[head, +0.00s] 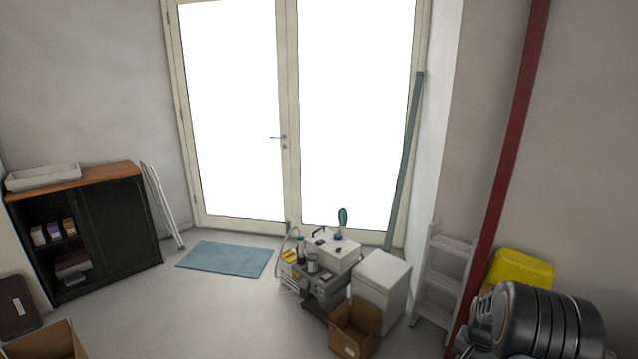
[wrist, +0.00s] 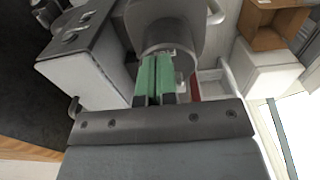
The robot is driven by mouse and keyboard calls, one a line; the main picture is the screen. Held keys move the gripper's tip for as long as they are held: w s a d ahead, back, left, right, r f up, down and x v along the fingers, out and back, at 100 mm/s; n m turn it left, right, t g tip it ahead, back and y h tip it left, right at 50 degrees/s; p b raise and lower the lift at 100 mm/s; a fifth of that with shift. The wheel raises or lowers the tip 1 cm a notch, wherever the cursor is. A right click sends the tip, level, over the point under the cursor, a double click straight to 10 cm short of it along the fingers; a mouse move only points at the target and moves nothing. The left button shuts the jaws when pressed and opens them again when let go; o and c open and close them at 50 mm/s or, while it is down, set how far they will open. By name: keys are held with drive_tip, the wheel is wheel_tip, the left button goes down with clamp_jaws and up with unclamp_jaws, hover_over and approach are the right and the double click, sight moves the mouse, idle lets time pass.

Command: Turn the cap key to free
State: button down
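My gripper (wrist: 155,58) shows in the wrist view with its two green fingers side by side, only a narrow dark line between them. Nothing is visible between the fingers. Their tips point toward a grey rounded body (wrist: 168,30), and I cannot tell whether they touch it. I cannot make out the cap key in either view. In the head view, a low grey machine (head: 325,284) stands on the floor before the doors. A white box-shaped unit (head: 340,254) sits over it, with a green-topped item (head: 342,217) upright on top.
A white cabinet (head: 380,285) and an open cardboard box (head: 354,332) stand beside the machine. A step ladder (head: 441,280), red pipe (head: 510,150) and yellow bin (head: 520,268) are to the right. A blue mat (head: 226,259) and dark cupboard (head: 120,230) are left, with clear floor between.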

drive_tip(key=shift+s, duration=0.1)
drive_tip(key=shift+s+a, duration=0.15)
drive_tip(key=shift+s, duration=0.1)
drive_tip(key=shift+r, duration=0.15)
wheel_tip(320, 180, up, 6)
drive_tip(key=p, duration=0.4)
drive_tip(key=shift+f, duration=0.2)
